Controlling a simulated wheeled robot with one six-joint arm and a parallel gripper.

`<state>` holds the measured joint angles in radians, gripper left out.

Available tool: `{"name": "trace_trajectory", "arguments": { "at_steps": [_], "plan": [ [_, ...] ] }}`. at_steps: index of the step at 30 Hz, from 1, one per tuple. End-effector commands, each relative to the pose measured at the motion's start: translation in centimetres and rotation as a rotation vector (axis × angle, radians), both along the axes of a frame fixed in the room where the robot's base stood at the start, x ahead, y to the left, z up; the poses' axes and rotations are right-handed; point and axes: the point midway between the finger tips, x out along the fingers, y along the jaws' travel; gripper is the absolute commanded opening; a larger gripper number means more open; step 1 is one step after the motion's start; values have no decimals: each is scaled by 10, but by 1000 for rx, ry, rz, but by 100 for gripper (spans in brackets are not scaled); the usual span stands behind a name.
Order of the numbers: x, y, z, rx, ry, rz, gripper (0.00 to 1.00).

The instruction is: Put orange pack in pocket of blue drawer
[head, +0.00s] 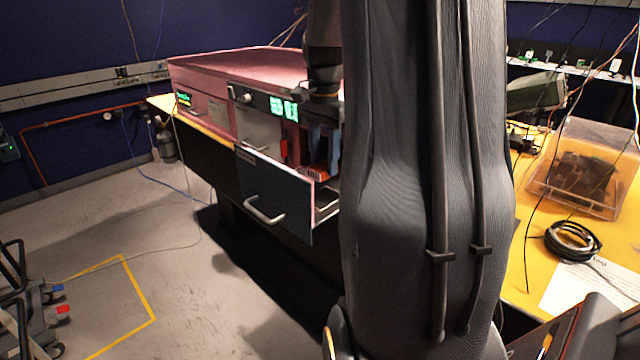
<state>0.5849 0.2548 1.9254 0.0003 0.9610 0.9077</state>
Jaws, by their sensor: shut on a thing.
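The blue drawer (268,192) is pulled out from the pink-topped cabinet, its dark front with a silver handle facing the lower left. My gripper (320,160) points down over the open drawer, partly hidden by my own arm. It is shut on the orange pack (317,173), which shows low between the fingers, at about the height of the drawer's rim. The drawer's inside and its pocket are mostly hidden by the front panel and my arm. I cannot tell whether the pack touches the drawer.
The pink cabinet (215,68) stands on a yellow-topped bench. A small red item (284,150) shows on the cabinet front behind the drawer. At right, a clear box (580,170) and a coiled black cable (572,241) lie on the yellow table.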

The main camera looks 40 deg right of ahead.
Motion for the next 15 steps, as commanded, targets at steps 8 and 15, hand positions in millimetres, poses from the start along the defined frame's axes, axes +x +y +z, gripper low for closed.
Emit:
{"name": "trace_trajectory", "arguments": {
  "at_steps": [8, 15],
  "plan": [
    [0, 0, -32, 1, 1, 0, 14],
    [-1, 1, -62, 1, 2, 0, 14]
  ]
}}
